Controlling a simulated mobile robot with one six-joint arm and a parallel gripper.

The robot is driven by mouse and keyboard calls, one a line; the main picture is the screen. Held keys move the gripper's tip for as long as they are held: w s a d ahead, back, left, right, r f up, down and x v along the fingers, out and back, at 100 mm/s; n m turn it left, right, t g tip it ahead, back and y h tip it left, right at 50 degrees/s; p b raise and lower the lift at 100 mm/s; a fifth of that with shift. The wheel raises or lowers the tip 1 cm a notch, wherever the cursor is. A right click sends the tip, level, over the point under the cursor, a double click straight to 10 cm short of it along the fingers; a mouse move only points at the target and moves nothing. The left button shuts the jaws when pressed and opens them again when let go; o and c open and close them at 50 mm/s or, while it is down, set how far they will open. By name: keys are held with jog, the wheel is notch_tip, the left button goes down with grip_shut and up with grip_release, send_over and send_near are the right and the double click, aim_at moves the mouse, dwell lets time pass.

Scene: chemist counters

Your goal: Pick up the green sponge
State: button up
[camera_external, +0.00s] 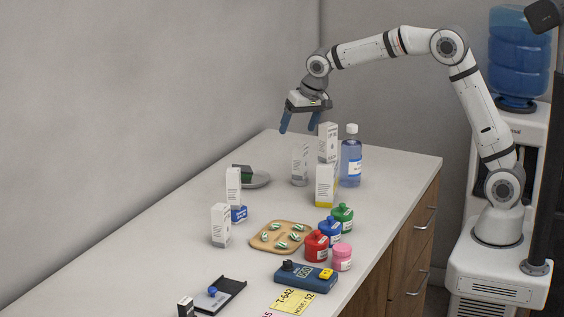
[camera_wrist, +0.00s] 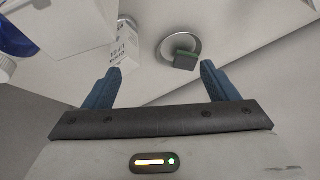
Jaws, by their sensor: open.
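The green sponge (camera_wrist: 185,60) sits on a round grey dish in the wrist view, ahead of my fingers and between them in the picture. It has a dark face and a green edge. In the external view the sponge (camera_external: 246,173) is partly hidden behind a white box near the wall side of the counter. My gripper (camera_external: 300,123) is open and empty, raised above the far end of the counter, apart from the sponge. Its two blue fingers also show in the wrist view (camera_wrist: 165,85). The dish (camera_external: 262,181) rests on the counter.
White boxes (camera_external: 220,225) stand near the sponge, and others (camera_external: 325,185) stand by a clear blue bottle (camera_external: 350,160). A wooden tray (camera_external: 262,243) with capsules, coloured jars (camera_external: 317,246) and a blue device (camera_external: 305,279) are nearer. The counter (camera_external: 130,265) is bare along the wall, front left.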

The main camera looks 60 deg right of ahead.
aim_at(243, 168)
jog(key=shift+w+d+f+m+t+p, duration=0.15)
jog(key=shift+w+d+f+m+p, duration=0.3)
jog(key=shift+w+f, duration=2.6)
jog(key=shift+w+d+f+m+t+p, duration=0.25)
jog(key=shift+w+f+m, duration=0.45)
jog(key=shift+w+f, duration=2.4)
jog(key=shift+w+d+f+m+p, duration=0.2)
jog(key=shift+w+f+m+p, duration=0.3)
jog(key=shift+w+f, duration=2.55)
jog(key=shift+w+r, duration=0.35)
jog(key=shift+r, duration=0.1)
jog(key=shift+h, duration=0.3)
jog(key=shift+c, duration=0.4)
jog(key=shift+r, duration=0.1)
jog(key=c, duration=1)
